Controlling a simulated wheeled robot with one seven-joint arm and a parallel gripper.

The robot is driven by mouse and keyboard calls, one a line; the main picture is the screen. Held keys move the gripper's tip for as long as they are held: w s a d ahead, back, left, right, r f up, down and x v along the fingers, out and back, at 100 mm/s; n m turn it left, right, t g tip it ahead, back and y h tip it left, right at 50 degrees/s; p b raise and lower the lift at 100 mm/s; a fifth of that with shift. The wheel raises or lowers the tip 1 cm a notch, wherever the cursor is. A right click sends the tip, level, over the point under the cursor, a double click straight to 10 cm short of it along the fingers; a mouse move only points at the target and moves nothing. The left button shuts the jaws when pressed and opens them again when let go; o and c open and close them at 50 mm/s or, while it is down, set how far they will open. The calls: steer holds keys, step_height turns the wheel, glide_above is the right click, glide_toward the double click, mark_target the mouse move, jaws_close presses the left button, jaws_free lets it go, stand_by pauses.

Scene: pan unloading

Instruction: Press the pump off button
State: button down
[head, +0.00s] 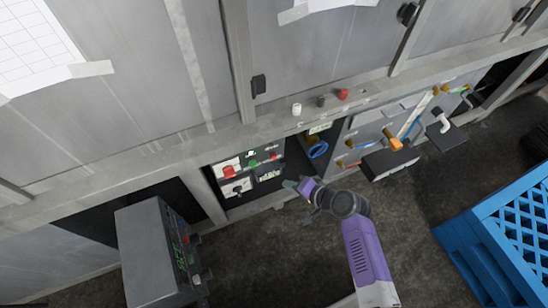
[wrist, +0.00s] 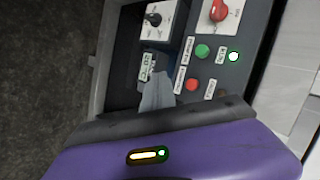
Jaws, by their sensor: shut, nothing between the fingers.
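The control panel (head: 262,187) is a dark plate low in the machine frame, left of my gripper (head: 290,184). In the wrist view a small red button (wrist: 191,85) sits on it beside a green button (wrist: 202,51), each with a white label. The labels are too small to read, so I cannot confirm which button is pump off. The gripper's grey fingers (wrist: 157,90) are shut and empty, in front of the panel. In the picture they lie left of the red button, and I see no contact with it.
A grey box (head: 147,255) stands at lower left. A blue crate (head: 500,235) stands at right. Pipes and valves (head: 390,140) lie right of the panel.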

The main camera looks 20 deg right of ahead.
steer(key=w+b, duration=0.2)
steer(key=w, duration=0.5)
steer(key=shift+w, duration=0.3)
steer(key=shift+w, duration=0.1)
stand_by(1.7)
steer(key=shift+w, duration=0.35)
steer(key=shift+w, duration=0.5)
stand_by(0.8)
steer(key=shift+s+p, duration=0.3)
steer(key=shift+s, duration=0.6)
steer(key=shift+s, duration=0.1)
steer(key=shift+s+p, duration=0.95)
steer(key=shift+s, duration=1.5)
